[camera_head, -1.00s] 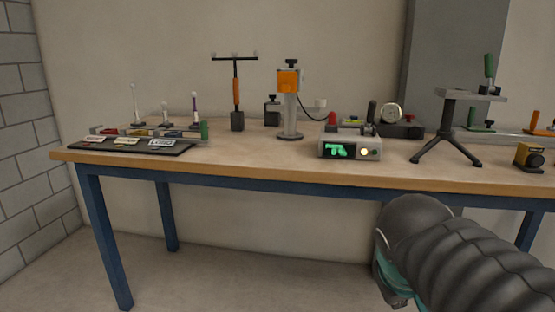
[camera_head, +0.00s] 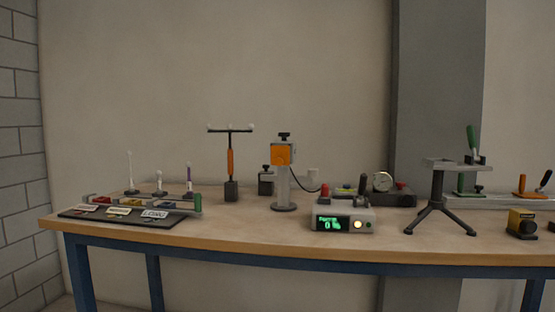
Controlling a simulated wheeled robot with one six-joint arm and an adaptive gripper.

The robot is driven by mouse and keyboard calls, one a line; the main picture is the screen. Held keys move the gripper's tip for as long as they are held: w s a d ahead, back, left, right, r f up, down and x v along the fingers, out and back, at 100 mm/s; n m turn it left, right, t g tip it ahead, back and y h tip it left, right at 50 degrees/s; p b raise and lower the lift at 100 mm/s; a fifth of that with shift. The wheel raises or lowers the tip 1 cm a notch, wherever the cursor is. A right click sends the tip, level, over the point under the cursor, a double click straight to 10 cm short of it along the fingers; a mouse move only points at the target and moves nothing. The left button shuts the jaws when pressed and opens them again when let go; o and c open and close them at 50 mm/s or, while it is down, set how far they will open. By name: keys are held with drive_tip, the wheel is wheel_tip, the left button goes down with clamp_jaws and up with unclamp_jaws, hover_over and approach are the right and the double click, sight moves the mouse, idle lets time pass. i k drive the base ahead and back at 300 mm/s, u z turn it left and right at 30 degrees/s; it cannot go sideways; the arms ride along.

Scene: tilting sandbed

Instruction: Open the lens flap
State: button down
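A grey post with a round foot (camera_head: 284,207) stands near the middle of the bench. It carries a boxy head with an orange front plate (camera_head: 282,154) and a black knob on top. The orange plate may be the lens flap; it looks closed flat against the head, but at this size I cannot be sure. No lens shows. A dark cable runs from the head to the right. My gripper and arm are out of view.
The wooden bench (camera_head: 250,236) holds a display box (camera_head: 343,219) right of the post, a black tripod stand (camera_head: 438,200), a yellow device (camera_head: 521,223), a T-shaped stand (camera_head: 231,165) and a labelled black tray (camera_head: 125,219) at left. Bare bench top lies in front of the post.

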sight(280, 155)
drive_tip(key=k, duration=0.5)
drive_tip(key=u, duration=1.75)
drive_tip(key=i, duration=1.2)
drive_tip(key=z, duration=2.65)
